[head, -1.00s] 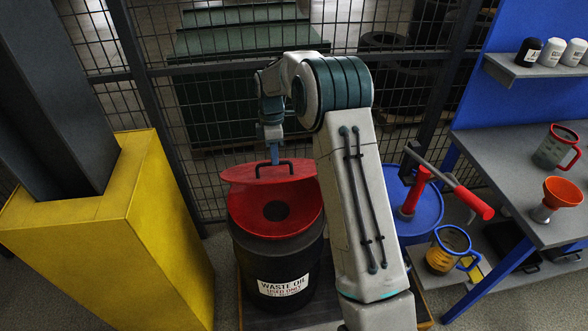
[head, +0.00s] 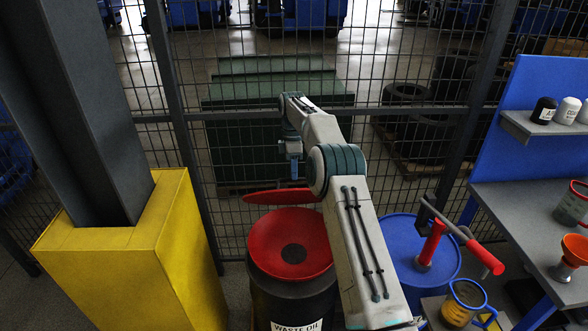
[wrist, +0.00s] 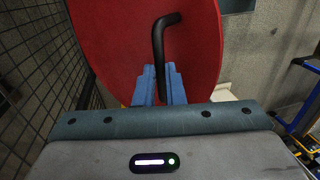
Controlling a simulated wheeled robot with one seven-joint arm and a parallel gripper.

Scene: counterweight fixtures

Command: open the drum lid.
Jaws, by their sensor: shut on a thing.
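The waste oil drum (head: 291,297) is black with a red funnel top (head: 262,246) that has a dark round hole in its middle. The red drum lid (head: 262,197) is raised at the back of the drum, seen almost edge-on in the head view. In the wrist view the lid (wrist: 112,35) fills the upper middle, with its black bar handle (wrist: 158,48) between my fingers. My gripper (wrist: 158,88) is shut on the handle. In the head view my gripper (head: 293,172) is above and behind the drum, and the handle is hidden.
A wire mesh fence (head: 185,75) stands close behind the drum. A yellow column guard (head: 125,255) is at the left. A blue drum (head: 440,262) with a red-handled pump (head: 430,243) is at the right, beside a workbench (head: 525,212).

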